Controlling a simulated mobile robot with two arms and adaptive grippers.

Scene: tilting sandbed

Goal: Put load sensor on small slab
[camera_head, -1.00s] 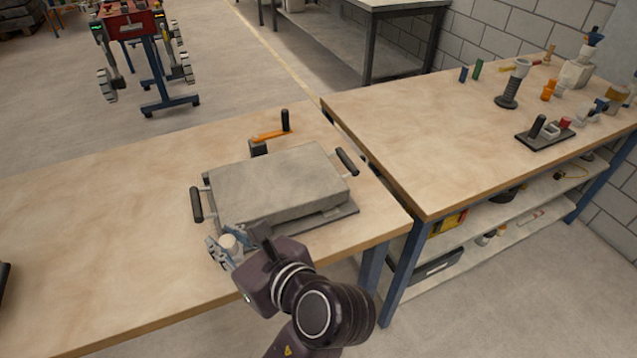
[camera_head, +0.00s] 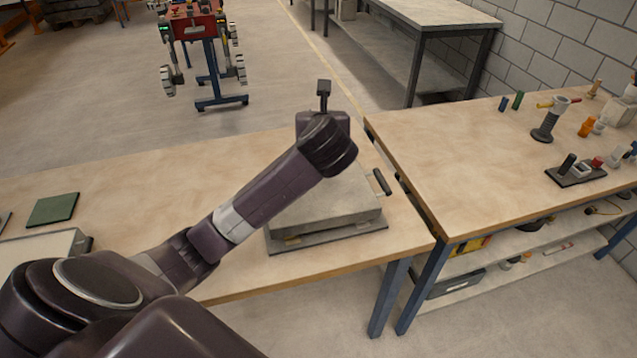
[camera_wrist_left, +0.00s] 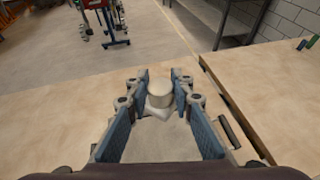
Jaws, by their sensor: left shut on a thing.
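In the left wrist view my left gripper (camera_wrist_left: 160,82) is shut on a whitish round cylinder (camera_wrist_left: 159,95), which looks like the load sensor. Blue finger pads stand on both sides of it. A pale angular piece (camera_wrist_left: 158,114) shows just below the cylinder. I cannot tell whether it is the small slab or whether they touch. In the head view my left arm reaches over the grey block with black handles (camera_head: 340,208), and the wrist hides the gripper and sensor. My right gripper is not in view.
The block lies on a dark base plate (camera_head: 290,247) on the wooden table (camera_head: 130,190). A green pad (camera_head: 53,210) lies at the left. A second bench (camera_head: 450,160) at the right carries tools and fittings. The table's middle left is clear.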

